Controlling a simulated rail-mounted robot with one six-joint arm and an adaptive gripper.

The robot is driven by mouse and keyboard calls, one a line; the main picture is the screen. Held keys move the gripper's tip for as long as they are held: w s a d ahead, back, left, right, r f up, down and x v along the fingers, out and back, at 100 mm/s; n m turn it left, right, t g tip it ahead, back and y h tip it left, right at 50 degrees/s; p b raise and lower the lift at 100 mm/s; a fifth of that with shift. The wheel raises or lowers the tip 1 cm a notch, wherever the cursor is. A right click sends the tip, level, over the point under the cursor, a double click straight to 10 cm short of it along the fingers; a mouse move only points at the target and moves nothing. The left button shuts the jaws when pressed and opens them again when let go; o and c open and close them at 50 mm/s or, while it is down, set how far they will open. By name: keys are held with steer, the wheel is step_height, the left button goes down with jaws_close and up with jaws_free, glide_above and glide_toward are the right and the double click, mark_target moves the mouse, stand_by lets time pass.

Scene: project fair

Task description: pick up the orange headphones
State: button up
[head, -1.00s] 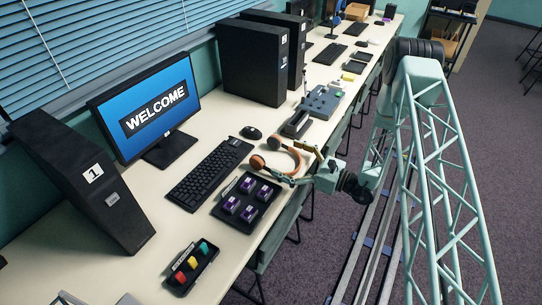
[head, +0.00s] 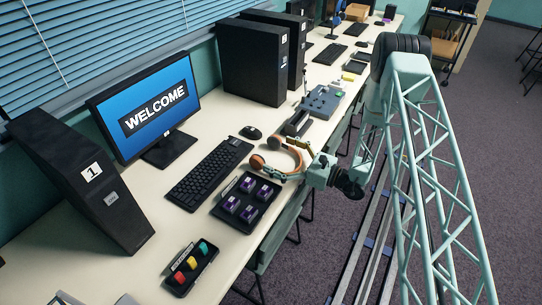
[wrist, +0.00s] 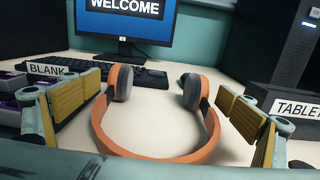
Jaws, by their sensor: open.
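The orange headphones (head: 280,160) lie on the cream desk beside the keyboard, with dark ear cushions. In the wrist view the headphones (wrist: 155,156) lie with the curved band toward me and the ear cups farther off, toward the monitor. My gripper (head: 292,162) is at the headphones, low over the desk edge. In the wrist view my gripper (wrist: 153,118) is open, with one yellow-padded finger left of the headphones and one right. A gap shows between each finger and the band.
A black tray with purple blocks (head: 247,201) stands close by in front. The keyboard (head: 208,173) and WELCOME monitor (head: 147,108) are behind. A dark holder labelled TABLET (wrist: 290,105) stands right of the headphones. A mouse (head: 251,132) lies near the keyboard.

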steer(key=shift+x, duration=1.25)
steer(key=c, duration=0.7)
steer(key=shift+o, duration=0.2)
steer(key=shift+r, duration=0.15)
steer(key=shift+r, duration=1.2)
steer(key=s+d+p, duration=0.1)
steer(key=s, duration=0.4)
steer(key=s+d+r+p, duration=0.1)
steer(key=s+d, duration=0.1)
steer(key=s, duration=0.3)
steer(key=s+d+r, duration=0.1)
steer(key=s, duration=0.4)
steer(key=shift+s+d+r+p, duration=0.2)
steer(key=shift+s+p, duration=0.05)
steer(key=shift+p, duration=0.15)
